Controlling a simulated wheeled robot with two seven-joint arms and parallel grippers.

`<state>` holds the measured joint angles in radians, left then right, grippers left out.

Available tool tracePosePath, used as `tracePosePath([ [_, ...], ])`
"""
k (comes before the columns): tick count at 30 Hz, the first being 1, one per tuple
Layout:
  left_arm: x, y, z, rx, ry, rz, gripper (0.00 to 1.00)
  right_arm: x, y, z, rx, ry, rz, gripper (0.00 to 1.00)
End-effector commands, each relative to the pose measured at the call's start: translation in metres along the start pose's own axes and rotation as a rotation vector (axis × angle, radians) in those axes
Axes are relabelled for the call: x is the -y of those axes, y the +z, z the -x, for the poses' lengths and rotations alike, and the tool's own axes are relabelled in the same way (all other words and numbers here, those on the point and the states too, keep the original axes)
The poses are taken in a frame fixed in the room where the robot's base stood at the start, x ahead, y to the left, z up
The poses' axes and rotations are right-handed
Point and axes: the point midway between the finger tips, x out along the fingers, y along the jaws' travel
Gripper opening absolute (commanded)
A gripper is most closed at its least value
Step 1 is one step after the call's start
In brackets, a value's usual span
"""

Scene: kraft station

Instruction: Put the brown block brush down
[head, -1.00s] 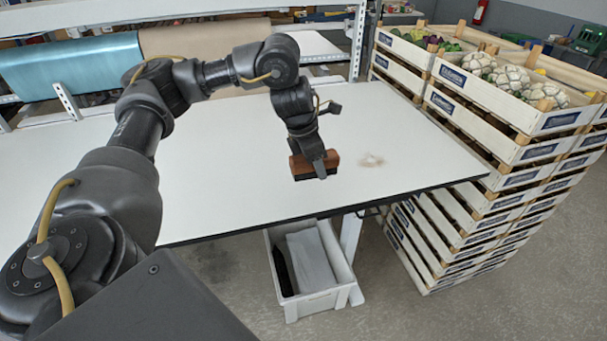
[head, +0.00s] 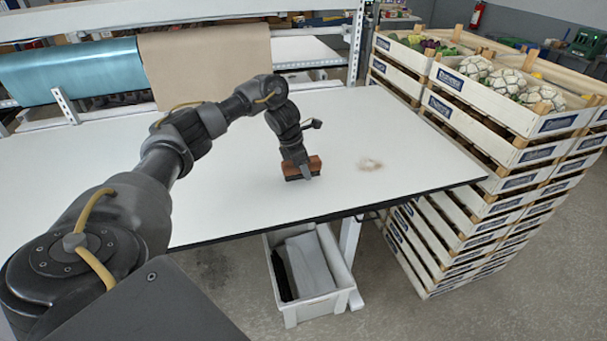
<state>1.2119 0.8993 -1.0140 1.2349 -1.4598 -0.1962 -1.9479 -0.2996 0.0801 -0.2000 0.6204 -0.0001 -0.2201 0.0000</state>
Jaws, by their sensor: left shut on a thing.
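The brown block brush (head: 315,163) has a brown wooden body with a dark underside. My left gripper (head: 305,172) is shut on it, with its fingers pointing down over the block. The brush is at or just above the white table top (head: 230,190), near the middle of the table; I cannot tell for sure whether it touches. Part of the brush is hidden behind the gripper fingers. My right gripper is not in view.
Stacked wooden crates (head: 510,150) with vegetables stand at the right. A grey bin (head: 310,285) is on the floor below the front edge. Brown paper (head: 205,65) and blue rolls (head: 75,72) hang behind.

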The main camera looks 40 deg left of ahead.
Motion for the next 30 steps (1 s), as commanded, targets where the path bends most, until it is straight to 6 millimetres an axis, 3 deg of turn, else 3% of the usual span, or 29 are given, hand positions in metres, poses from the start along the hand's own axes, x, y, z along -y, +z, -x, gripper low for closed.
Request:
tracePosePath([
  [6, 0.001, -0.007, -0.02, -0.002, -0.003, 0.001, 0.19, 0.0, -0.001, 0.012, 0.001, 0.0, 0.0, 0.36],
  [23, 0.001, -0.011, -0.033, -0.002, -0.001, 0.0, 0.19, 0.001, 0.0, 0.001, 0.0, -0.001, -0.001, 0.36],
  [24, 0.001, -0.011, -0.032, -0.003, -0.002, 0.0, 0.45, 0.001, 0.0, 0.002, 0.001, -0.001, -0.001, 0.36],
  [28, 0.002, -0.011, -0.033, -0.006, -0.005, -0.001, 0.62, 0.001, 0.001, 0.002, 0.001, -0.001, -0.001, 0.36],
  [30, 0.003, -0.012, -0.034, -0.008, -0.006, -0.002, 0.63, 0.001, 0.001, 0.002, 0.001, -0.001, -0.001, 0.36],
])
